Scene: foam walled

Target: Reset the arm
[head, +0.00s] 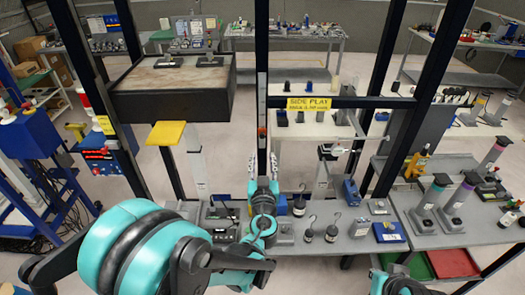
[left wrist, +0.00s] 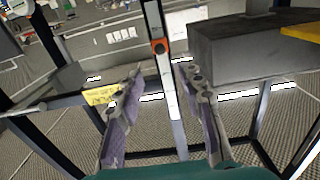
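My left arm comes in from the lower left, and my left gripper (head: 263,163) points away from me over the back of the grey bench (head: 330,248). In the left wrist view the two fingers of my left gripper (left wrist: 160,70) stand apart with nothing held between them. A dark upright post with a pale strip and an orange part (left wrist: 158,47) shows between the fingers, beyond them. Whether the fingers touch the post cannot be told. Of my right arm, only a teal and dark part shows at the bottom edge, right of centre; its fingers are not seen.
Dark frame posts (head: 390,45) and a crossbar with a yellow sign (head: 309,104) stand close ahead. A dark box-shaped unit (head: 172,105) is at left. Hooked weights (head: 333,233), a blue box (head: 389,232) and grey-based cylinders (head: 456,207) stand on the bench.

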